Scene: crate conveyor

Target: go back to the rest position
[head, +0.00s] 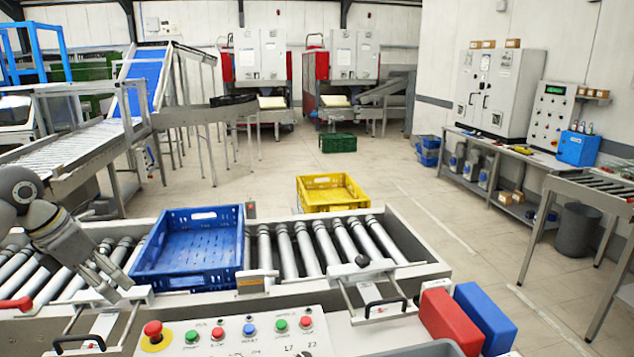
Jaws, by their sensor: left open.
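My left gripper (108,274) comes in from the left edge of the head view. It is open and empty, pointing down over the left part of the roller conveyor (292,250). An empty blue crate (188,282) sits on the rollers just to the right of the gripper, with a small gap between them in the picture. My right gripper is not in view.
A control panel with buttons (240,335) lies in front of the conveyor. Red (449,322) and blue (485,316) blocks stand at the front right. A yellow crate (333,206) is behind the conveyor. The floor at centre right is mostly clear.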

